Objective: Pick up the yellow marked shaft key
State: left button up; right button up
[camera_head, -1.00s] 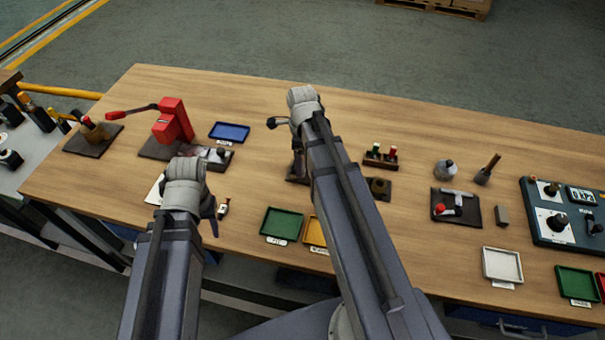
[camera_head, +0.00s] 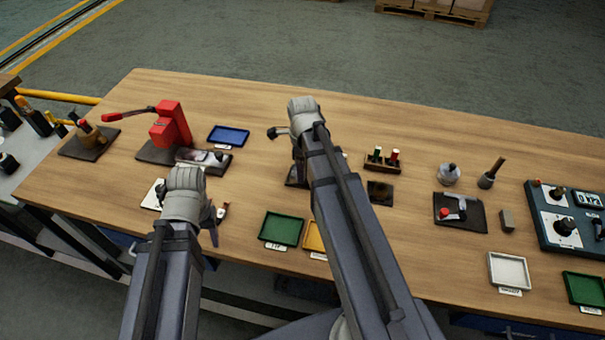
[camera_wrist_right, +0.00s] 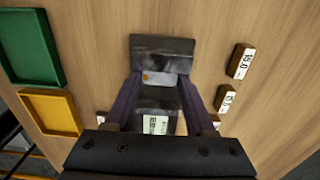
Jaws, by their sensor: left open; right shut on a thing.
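In the right wrist view, a small grey piece with an orange-yellow mark, the yellow marked shaft key (camera_wrist_right: 151,78), sits between the fingertips of my right gripper (camera_wrist_right: 163,84). The gripper is shut on it, over a dark plate (camera_wrist_right: 163,47). I cannot tell whether the key is clear of the plate. In the head view my right arm hides most of this gripper (camera_head: 297,165). My left gripper (camera_head: 211,216) is open at the left of the bench, beside a small red and white item (camera_head: 222,212).
A green tray (camera_head: 283,229) and a yellow tray (camera_head: 313,237) lie between my arms. A red press (camera_head: 170,125) and a blue tray (camera_head: 229,134) stand at left. Labelled wooden blocks (camera_wrist_right: 242,61) lie right of my right gripper. A white tray (camera_head: 509,270) stands at right.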

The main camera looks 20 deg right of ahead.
grip_shut()
pick_arm(q)
jog(key=shift+r, duration=0.15)
pick_arm(e)
jog(key=shift+r, duration=0.15)
pick_arm(q)
notch_tip(320, 180, up, 10)
jog(key=p, duration=1)
pick_arm(e)
notch_tip(320, 180, up, 10)
